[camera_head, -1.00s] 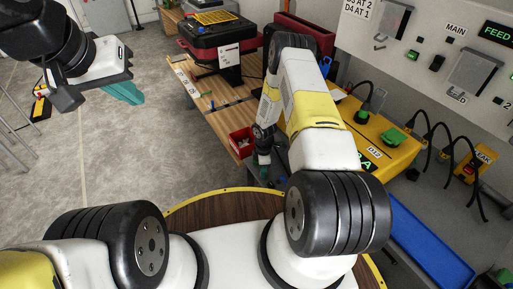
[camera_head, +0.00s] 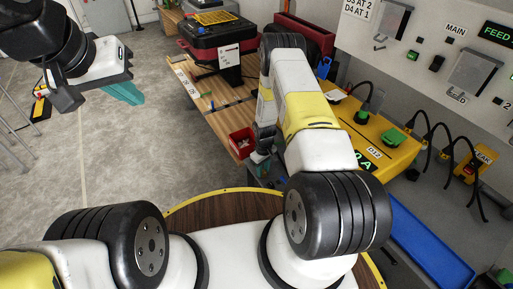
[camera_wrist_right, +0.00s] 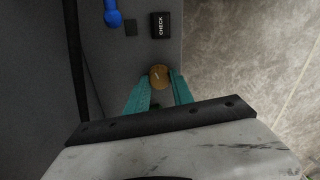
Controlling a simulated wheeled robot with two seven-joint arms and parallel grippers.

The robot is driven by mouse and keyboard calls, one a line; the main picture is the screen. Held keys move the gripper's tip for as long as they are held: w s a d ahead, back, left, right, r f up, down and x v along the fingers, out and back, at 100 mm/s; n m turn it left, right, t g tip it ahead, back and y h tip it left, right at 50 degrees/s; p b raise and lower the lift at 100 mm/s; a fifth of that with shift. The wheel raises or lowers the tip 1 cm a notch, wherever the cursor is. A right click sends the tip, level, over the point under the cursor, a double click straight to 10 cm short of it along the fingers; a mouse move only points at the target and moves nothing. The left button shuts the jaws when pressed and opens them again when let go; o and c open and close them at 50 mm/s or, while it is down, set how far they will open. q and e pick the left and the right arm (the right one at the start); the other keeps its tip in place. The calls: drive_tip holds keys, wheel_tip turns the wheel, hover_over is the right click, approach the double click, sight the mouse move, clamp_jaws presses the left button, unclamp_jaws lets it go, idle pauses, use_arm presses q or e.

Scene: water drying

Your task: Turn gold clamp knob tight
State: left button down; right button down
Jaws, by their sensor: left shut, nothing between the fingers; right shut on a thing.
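The gold clamp knob (camera_wrist_right: 159,76) shows in the right wrist view as a small round brass-coloured knob near the edge of a dark grey surface. My right gripper (camera_wrist_right: 160,82) has its teal fingers closed on the knob, one on each side. In the head view my right gripper (camera_head: 262,167) is small and partly hidden by my arm, beside the workbench, and the knob cannot be made out. My left gripper (camera_head: 126,93) is shut and empty over the floor at the upper left.
A black block marked CHECK (camera_wrist_right: 160,26) and a blue item (camera_wrist_right: 113,14) lie beyond the knob. In the head view a red bin (camera_head: 242,143) sits on the wooden bench (camera_head: 211,107), and a yellow unit (camera_head: 370,139) stands to the right. The floor at left is open.

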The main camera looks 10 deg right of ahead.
drive_tip(key=m, duration=1.1)
drive_tip(key=shift+d, duration=0.1)
drive_tip(key=m, duration=1)
drive_tip(key=shift+d+m, duration=0.1)
drive_tip(key=shift+m, duration=0.3)
drive_tip(key=m, duration=0.6)
drive_tip(key=shift+s, duration=0.1)
drive_tip(key=shift+m, duration=0.4)
drive_tip(key=c, duration=1.1)
unclamp_jaws()
